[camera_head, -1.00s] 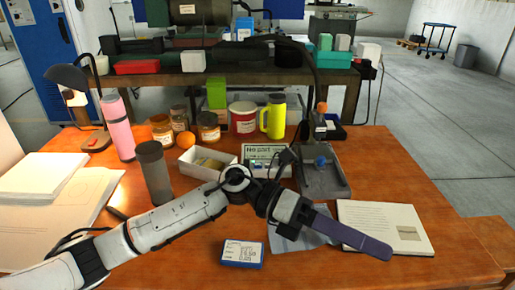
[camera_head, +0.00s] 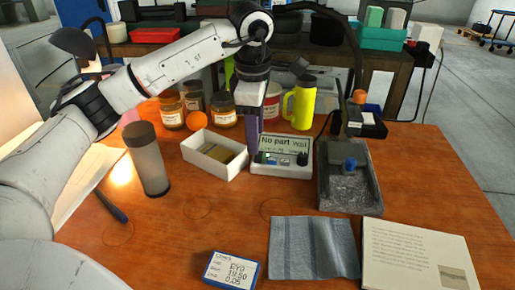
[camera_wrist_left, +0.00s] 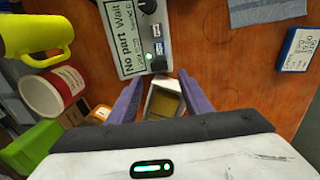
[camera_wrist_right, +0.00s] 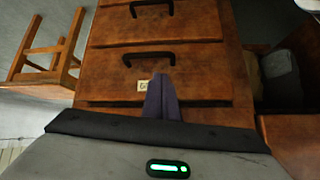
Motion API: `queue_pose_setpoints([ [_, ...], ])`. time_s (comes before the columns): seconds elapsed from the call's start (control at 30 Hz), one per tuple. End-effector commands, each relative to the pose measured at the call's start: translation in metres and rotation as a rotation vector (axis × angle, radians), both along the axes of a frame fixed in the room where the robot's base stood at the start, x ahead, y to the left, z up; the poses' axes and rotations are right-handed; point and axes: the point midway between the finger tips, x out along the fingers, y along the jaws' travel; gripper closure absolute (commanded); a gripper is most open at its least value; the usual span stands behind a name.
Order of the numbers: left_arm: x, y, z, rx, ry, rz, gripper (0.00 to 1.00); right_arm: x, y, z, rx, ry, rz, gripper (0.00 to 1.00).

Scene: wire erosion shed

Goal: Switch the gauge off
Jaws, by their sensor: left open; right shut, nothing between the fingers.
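The gauge (camera_head: 282,146) is a pale box on the wooden table, its screen reading "No part" and "Wait". Its front has a green-lit spot at the left, small blue-labelled parts in the middle and a black knob at the right. My right gripper (camera_wrist_right: 161,92) is shut and empty in front of wooden drawers.
A white open box (camera_head: 208,163) stands just left of the gauge. A grey tray stand (camera_head: 348,190) is close on its right. Jars and a yellow mug (camera_head: 300,104) stand behind. A grey cloth (camera_head: 312,248), a notebook (camera_head: 415,255) and a blue-edged card (camera_head: 231,270) lie in front.

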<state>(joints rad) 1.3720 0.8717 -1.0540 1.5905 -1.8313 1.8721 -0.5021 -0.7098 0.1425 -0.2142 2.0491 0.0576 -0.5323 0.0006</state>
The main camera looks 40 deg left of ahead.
Motion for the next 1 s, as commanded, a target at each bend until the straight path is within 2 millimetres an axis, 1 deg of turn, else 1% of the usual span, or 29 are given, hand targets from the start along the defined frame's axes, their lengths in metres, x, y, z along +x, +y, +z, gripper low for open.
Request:
queue_pose_setpoints([
  [0.03,0.0,0.001,-0.012,0.0,0.004,0.0,0.55,0.0,0.0,-0.002,0.0,-0.002,0.0,1.0],
  [0.1,0.002,0.002,-0.024,0.0,0.004,0.0,0.55,0.001,0.0,-0.002,0.002,-0.004,0.0,1.0],
  [0.2,0.004,0.002,-0.037,-0.001,0.002,0.001,0.55,0.002,0.0,-0.001,0.002,-0.009,0.001,1.0],
  [0.3,0.005,0.003,-0.046,-0.001,0.0,0.001,0.55,0.003,0.0,0.0,0.004,-0.013,0.001,1.0],
  [0.43,0.006,0.003,-0.051,-0.001,0.0,0.001,0.55,0.004,0.0,0.0,0.003,-0.014,0.001,1.0],
  [0.67,0.006,0.003,-0.051,-0.002,-0.001,0.001,0.55,0.005,-0.001,0.0,0.002,-0.015,0.001,1.0],
  [0.77,0.006,0.003,-0.051,-0.002,-0.001,0.0,0.7,0.005,-0.001,-0.001,0.002,-0.014,0.0,1.0],
  [0.9,0.006,0.003,-0.051,-0.002,-0.001,0.0,0.94,0.004,-0.001,-0.002,0.001,-0.011,0.0,1.0],
  [0.93,0.006,0.002,-0.051,-0.002,-0.001,0.0,0.96,0.004,-0.001,-0.002,0.0,-0.01,0.0,1.0],
  [1.0,0.007,0.002,-0.05,-0.004,0.003,0.001,0.96,0.004,-0.001,-0.001,-0.001,-0.01,0.001,1.0],
])
